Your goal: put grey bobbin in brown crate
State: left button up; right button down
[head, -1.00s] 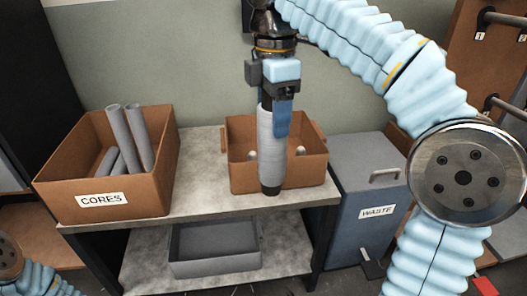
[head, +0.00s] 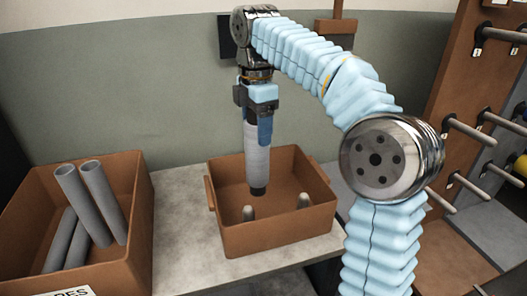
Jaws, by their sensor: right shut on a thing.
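My right gripper (head: 259,112) is shut on the grey bobbin (head: 258,165), gripping its upper end. The bobbin hangs upright, with a dark lower tip. In the head view its lower end overlaps the inside of the brown crate (head: 280,239), which stands on the table. Whether the tip is below the rim is hard to tell. Two grey pegs or tips (head: 303,201) show inside the crate, near the bobbin's lower end. My left gripper is not in view.
A brown box of cores (head: 130,262) with several grey tubes (head: 75,190) stands at the left of the table (head: 185,205). A brown rack with pegs (head: 465,130) stands at the right. Bare tabletop lies between the box and the crate.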

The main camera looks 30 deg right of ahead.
jog(key=w+d+f, duration=0.2)
jog(key=d+f, duration=0.1)
jog(key=f, duration=0.5)
jog(key=shift+w, duration=0.15)
jog(key=shift+d+f, duration=0.1)
jog(key=shift+f, duration=0.15)
jog(key=shift+c, duration=1.3)
grip_release()
notch_tip(320, 180, up, 12)
